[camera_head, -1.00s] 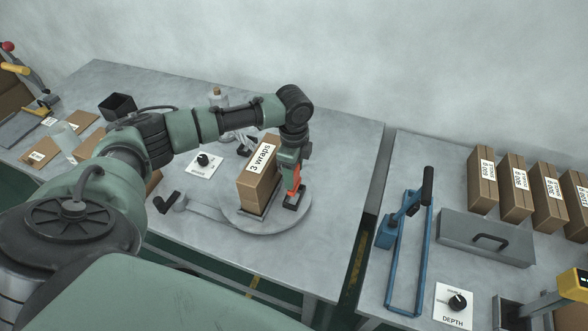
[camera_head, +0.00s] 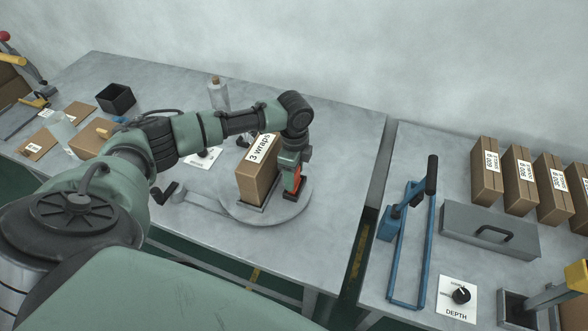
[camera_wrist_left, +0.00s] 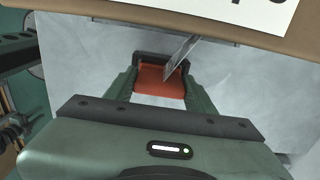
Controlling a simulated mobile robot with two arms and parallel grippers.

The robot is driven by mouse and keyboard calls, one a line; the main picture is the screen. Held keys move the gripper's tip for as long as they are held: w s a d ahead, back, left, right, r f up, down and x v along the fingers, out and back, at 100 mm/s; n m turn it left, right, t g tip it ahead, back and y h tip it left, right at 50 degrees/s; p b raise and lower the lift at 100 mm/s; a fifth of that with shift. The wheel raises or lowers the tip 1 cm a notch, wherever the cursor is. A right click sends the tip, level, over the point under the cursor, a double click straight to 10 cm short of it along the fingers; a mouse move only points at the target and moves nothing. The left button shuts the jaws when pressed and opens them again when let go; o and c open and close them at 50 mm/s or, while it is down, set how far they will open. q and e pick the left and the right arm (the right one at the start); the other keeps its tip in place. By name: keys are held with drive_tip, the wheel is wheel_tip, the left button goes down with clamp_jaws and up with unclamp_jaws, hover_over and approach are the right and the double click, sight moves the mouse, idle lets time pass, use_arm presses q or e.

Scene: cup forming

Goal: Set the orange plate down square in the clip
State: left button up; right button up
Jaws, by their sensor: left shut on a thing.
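My left gripper (camera_head: 293,183) is shut on the orange plate (camera_head: 297,187) and holds it low over the turntable, just right of the cardboard box labelled "3 wraps" (camera_head: 252,185). The black clip (camera_head: 293,198) sits on the turntable at the plate's lower end. In the left wrist view the orange plate (camera_wrist_left: 160,82) lies between the fingers, with the dark clip frame (camera_wrist_left: 150,56) around its far end. A thin metal strip (camera_wrist_left: 182,50) crosses near it. Whether the plate rests fully in the clip, I cannot tell. My right gripper is not in view.
The turntable (camera_head: 238,213) has a crank (camera_head: 165,193) at its left. A bottle (camera_head: 218,93) and black bin (camera_head: 115,98) stand behind. On the right table are a blue lever tool (camera_head: 410,240), a grey lidded case (camera_head: 490,232), a depth dial (camera_head: 458,297) and several labelled boxes (camera_head: 518,180).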

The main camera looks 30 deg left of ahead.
use_arm(q)
drive_tip(key=shift+f, duration=0.15)
drive_tip(key=o, duration=1.5)
wheel_tip(320, 180, up, 8)
drive_tip(key=shift+f+b, duration=0.1)
drive_tip(key=shift+b, duration=0.7)
